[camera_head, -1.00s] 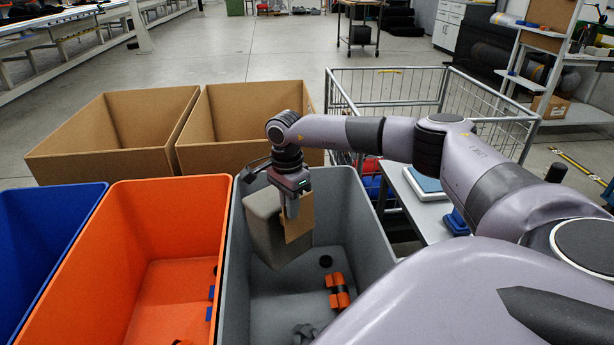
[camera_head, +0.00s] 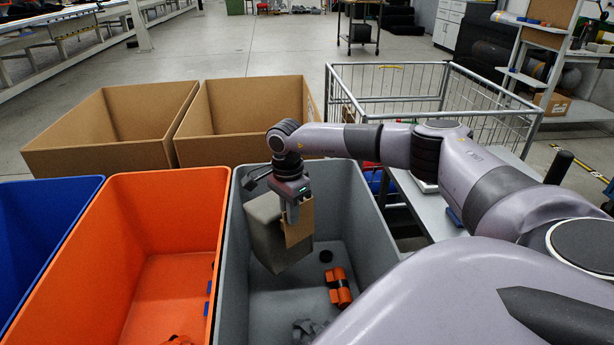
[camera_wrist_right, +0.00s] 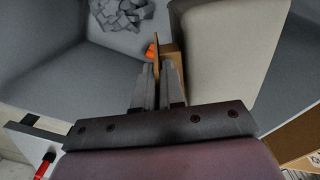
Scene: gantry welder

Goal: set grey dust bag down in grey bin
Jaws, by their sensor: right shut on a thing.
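The grey dust bag (camera_head: 264,230) hangs tilted inside the opening of the grey bin (camera_head: 364,230). It is a grey-beige block with a brown cardboard-like plate (camera_head: 299,222) on one side. My right gripper (camera_head: 292,214) is shut on this plate and points down. In the right wrist view the gripper's fingers (camera_wrist_right: 158,80) close on the plate's edge, with the bag's pale body (camera_wrist_right: 220,50) to the right. The bag's lower end appears above the bin floor; I cannot tell the exact gap. My left gripper is not in view.
An orange bin (camera_head: 150,225) and a blue bin (camera_head: 40,230) stand left. Cardboard boxes (camera_head: 100,135) and a wire cage (camera_head: 440,90) stand behind.

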